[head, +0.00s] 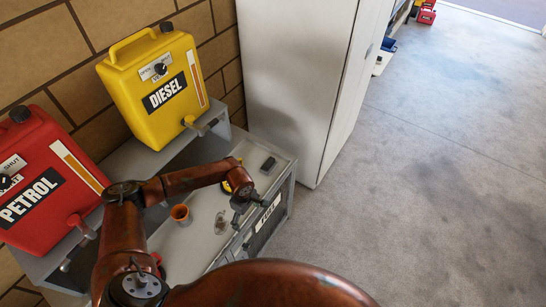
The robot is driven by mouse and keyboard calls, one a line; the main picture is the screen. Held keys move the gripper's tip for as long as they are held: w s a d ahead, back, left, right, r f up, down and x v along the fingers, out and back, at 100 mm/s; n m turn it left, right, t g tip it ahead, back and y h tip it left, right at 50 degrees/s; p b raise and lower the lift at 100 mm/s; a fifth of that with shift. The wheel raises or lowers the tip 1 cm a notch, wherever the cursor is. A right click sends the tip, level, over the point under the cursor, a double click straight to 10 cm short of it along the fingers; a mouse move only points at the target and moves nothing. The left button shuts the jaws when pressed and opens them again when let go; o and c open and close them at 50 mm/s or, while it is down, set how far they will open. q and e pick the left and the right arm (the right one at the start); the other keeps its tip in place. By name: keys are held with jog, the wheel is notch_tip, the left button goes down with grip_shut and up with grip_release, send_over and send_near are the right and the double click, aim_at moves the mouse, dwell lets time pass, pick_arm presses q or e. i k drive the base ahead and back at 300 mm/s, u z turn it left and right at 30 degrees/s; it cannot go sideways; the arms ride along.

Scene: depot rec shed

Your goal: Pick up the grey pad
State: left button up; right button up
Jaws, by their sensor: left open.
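A small dark grey block (268,165), which looks like the grey pad, lies flat on the grey bench top (190,246) near its far right corner, by the white cabinet. My left gripper (240,212) is over the bench's right front edge, nearer to me than the pad and apart from it. It is open, with nothing seen between its fingers. The pad is in plain view. My right gripper is not in view.
An orange cup (181,214), a small pale item (220,226) and a partly hidden yellow and black item (227,187) are on the bench. Yellow diesel (150,85) and red petrol (45,185) containers stand behind. A white cabinet (298,80) rises beyond.

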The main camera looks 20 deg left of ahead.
aim_at(271, 165)
jog(key=i, duration=1.1)
